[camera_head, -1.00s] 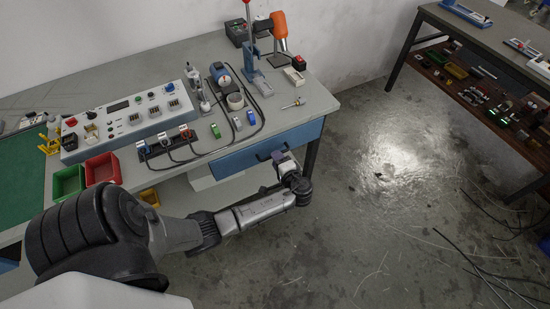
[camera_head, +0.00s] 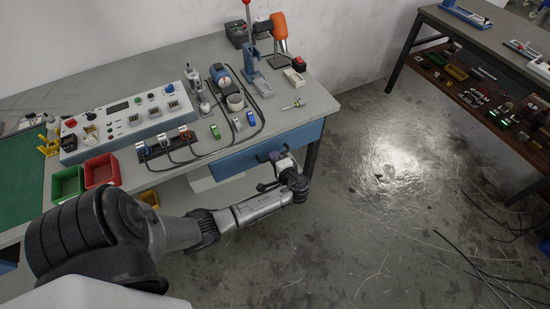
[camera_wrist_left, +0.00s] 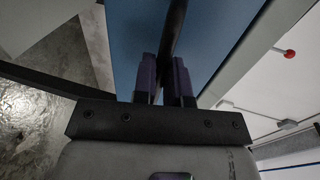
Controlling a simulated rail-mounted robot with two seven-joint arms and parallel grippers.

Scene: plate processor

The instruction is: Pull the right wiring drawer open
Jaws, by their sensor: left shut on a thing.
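The blue drawer front (camera_head: 236,160) sits under the right part of the workbench top and looks about flush with the bench edge. Its dark bar handle (camera_head: 264,155) is partly hidden by my left gripper (camera_head: 277,156). In the left wrist view, the purple fingers of my left gripper (camera_wrist_left: 166,76) are shut on the dark handle (camera_wrist_left: 176,26), one finger on each side, in front of the blue drawer face (camera_wrist_left: 132,35). My right gripper is in neither view.
The workbench top (camera_head: 310,98) holds a control panel (camera_head: 128,118), connectors with cables and a lever press (camera_head: 252,65). Red (camera_head: 102,170) and green (camera_head: 67,183) bins stand at its front left. The floor (camera_head: 380,235) before the drawer is clear apart from my arm.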

